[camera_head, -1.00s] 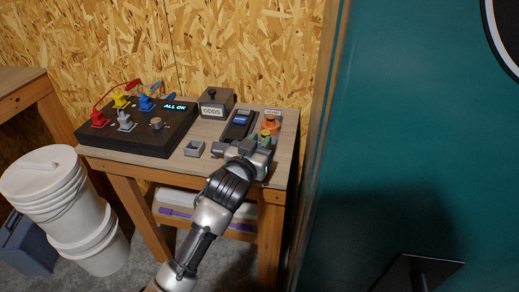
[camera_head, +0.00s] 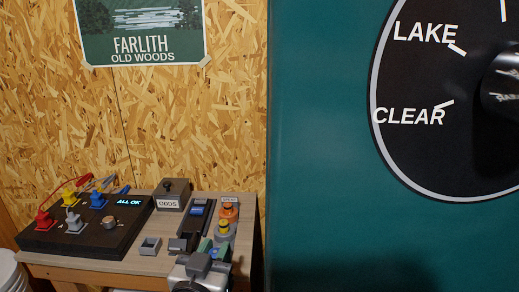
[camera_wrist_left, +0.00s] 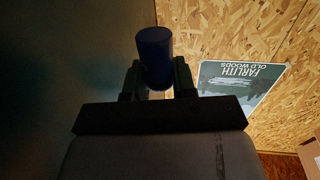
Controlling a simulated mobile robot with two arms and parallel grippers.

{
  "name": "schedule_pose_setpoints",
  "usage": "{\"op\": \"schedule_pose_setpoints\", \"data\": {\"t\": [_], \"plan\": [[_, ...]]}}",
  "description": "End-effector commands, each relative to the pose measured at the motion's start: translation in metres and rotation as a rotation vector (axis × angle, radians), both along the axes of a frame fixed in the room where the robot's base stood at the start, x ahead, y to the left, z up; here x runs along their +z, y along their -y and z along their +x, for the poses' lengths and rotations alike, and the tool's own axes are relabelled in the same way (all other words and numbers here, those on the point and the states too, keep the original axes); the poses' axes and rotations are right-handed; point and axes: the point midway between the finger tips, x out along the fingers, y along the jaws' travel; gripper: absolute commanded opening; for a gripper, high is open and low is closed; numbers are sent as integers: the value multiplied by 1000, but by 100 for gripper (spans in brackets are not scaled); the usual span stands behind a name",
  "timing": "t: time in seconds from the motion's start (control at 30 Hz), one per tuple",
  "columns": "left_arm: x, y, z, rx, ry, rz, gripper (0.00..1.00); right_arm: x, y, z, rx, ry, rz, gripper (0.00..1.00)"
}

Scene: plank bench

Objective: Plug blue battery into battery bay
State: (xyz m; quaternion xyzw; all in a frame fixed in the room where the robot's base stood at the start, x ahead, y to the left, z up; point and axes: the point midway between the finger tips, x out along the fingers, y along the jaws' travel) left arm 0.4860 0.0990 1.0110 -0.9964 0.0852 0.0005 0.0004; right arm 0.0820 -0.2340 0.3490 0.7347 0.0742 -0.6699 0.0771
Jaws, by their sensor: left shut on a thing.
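My left gripper (camera_head: 202,254) is at the front right of the bench in the head view. In the left wrist view the gripper (camera_wrist_left: 158,80) is shut on a dark blue cylinder, the blue battery (camera_wrist_left: 154,48), which sticks out past the fingertips. The battery cannot be made out clearly in the head view. A dark narrow holder with a blue part (camera_head: 197,211), which looks like the battery bay, lies just behind the gripper. Its near end is partly hidden by the gripper. My right gripper is not in view.
A tray with an orange cylinder (camera_head: 229,211) and a yellow-topped one (camera_head: 223,229) stands right of the holder. A small grey open box (camera_head: 150,246), the ODDS box (camera_head: 173,194) and a black panel (camera_head: 86,238) reading ALL OK stand left. A teal wall or cabinet (camera_head: 320,150) closes the right.

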Motion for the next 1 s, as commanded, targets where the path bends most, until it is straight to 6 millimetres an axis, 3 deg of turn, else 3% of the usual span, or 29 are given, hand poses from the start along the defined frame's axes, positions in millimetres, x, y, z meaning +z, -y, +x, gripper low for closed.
{"op": "schedule_pose_setpoints", "data": {"t": [0.3,0.6,0.83,1.0], "plan": [[-51,-52,-49,103,-11,0,4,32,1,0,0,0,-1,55],[-77,-86,-97,163,-3,1,4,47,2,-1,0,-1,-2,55],[-81,-91,-106,172,1,0,4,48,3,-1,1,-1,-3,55],[-79,-86,-97,163,6,-1,4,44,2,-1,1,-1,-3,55]]}}
